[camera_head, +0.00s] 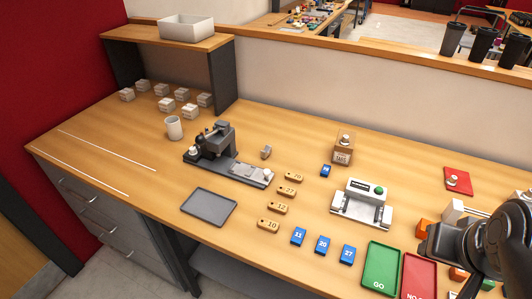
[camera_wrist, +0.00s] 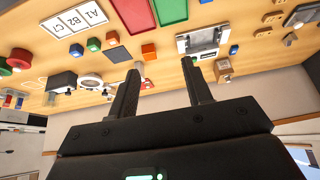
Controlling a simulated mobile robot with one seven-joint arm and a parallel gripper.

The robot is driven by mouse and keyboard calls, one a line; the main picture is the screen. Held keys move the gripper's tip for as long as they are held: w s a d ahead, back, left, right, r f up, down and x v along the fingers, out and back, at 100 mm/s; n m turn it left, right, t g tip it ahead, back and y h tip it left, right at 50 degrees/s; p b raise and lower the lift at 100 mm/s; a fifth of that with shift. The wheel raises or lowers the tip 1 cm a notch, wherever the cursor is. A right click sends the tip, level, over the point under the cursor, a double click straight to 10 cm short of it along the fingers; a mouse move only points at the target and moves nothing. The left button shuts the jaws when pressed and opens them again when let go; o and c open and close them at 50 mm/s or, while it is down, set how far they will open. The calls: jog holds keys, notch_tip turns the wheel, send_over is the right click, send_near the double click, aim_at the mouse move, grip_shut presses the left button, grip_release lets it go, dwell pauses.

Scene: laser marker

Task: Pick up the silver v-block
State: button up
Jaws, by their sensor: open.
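A small silver-grey block (camera_head: 266,152), which looks like the v-block, sits on the wooden bench just right of the dark machine (camera_head: 214,148). Its notch is too small to make out clearly. My gripper (camera_wrist: 161,66) is open in the wrist view, with two dark fingers apart and nothing between them. In the head view my dark arm is at the lower right, far from the silver block.
A grey tray (camera_head: 209,207), wooden number tags (camera_head: 278,207), blue tags (camera_head: 322,245) and a white-and-silver fixture (camera_head: 362,204) lie around the bench. Green (camera_head: 381,268) and red (camera_head: 419,276) trays are at the front right. A white cup (camera_head: 174,127) and several pale blocks (camera_head: 166,105) are at left.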

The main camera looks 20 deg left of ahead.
jog(key=w+a+r+g, duration=0.1)
jog(key=w+a+r, duration=0.25)
jog(key=w, duration=0.35)
jog(key=w+a+r+g, duration=0.1)
jog(key=w+a+r, duration=0.1)
jog(key=w+a, duration=0.4)
jog(key=w+a+r, duration=0.3)
jog(key=w, duration=0.5)
jog(key=m+g, duration=0.1)
jog(key=g, duration=0.3)
send_over(264, 151)
jog(key=s, duration=0.1)
notch_tip(264, 151, down, 21)
notch_tip(264, 151, down, 5)
jog(key=shift+s+r, duration=0.1)
jog(key=shift+s, duration=0.05)
jog(key=shift+w+d+f, duration=0.1)
jog(key=shift+w+f, duration=0.05)
jog(key=shift+f, duration=1.4)
jog(key=shift+w+d+f, duration=0.1)
jog(key=shift+f, duration=1.45)
